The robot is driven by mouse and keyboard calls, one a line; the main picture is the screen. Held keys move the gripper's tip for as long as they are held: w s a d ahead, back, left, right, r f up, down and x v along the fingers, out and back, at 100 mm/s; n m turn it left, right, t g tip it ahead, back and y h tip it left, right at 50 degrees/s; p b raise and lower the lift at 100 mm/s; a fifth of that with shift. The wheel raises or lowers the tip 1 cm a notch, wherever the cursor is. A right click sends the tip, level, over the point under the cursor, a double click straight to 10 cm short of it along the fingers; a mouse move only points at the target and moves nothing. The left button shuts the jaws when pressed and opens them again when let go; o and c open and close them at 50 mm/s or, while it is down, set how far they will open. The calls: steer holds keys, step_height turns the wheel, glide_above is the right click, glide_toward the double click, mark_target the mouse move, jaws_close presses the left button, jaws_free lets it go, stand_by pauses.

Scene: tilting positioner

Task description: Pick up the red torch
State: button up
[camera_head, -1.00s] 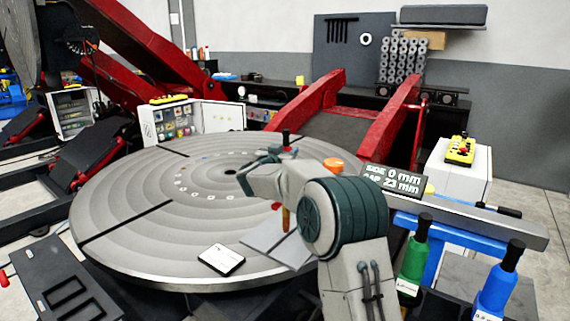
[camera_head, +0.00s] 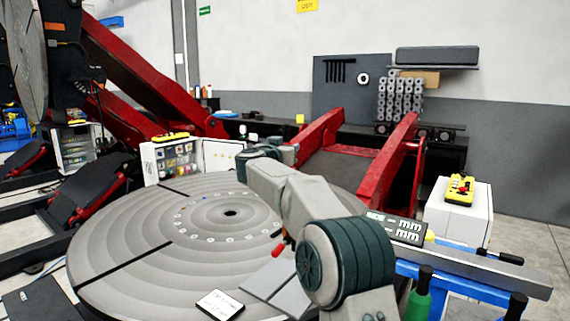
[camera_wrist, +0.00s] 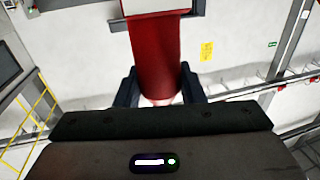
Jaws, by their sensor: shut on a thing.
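The red torch (camera_wrist: 155,50) shows in the wrist view as a red cylinder running up from between the two dark fingers of my gripper (camera_wrist: 159,92). The fingers are on either side of it, and my gripper is shut on it. A pale band shows at its near end, and a white part crosses its far end at the top. In the head view my arm reaches over the round grey turntable (camera_head: 130,240); my gripper and the torch cannot be made out clearly there.
A small white card (camera_head: 220,305) and grey plates (camera_head: 278,287) lie at the turntable's front edge. Red positioner arms (camera_head: 392,165) rise behind. At right are a display sign (camera_head: 397,229), a grey rail on a blue frame (camera_head: 480,265), a green bottle (camera_head: 417,300) and a white cabinet (camera_head: 458,215).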

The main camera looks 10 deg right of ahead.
step_height(320, 180, up, 13)
steer(key=p, duration=0.4)
steer(key=shift+f, duration=0.15)
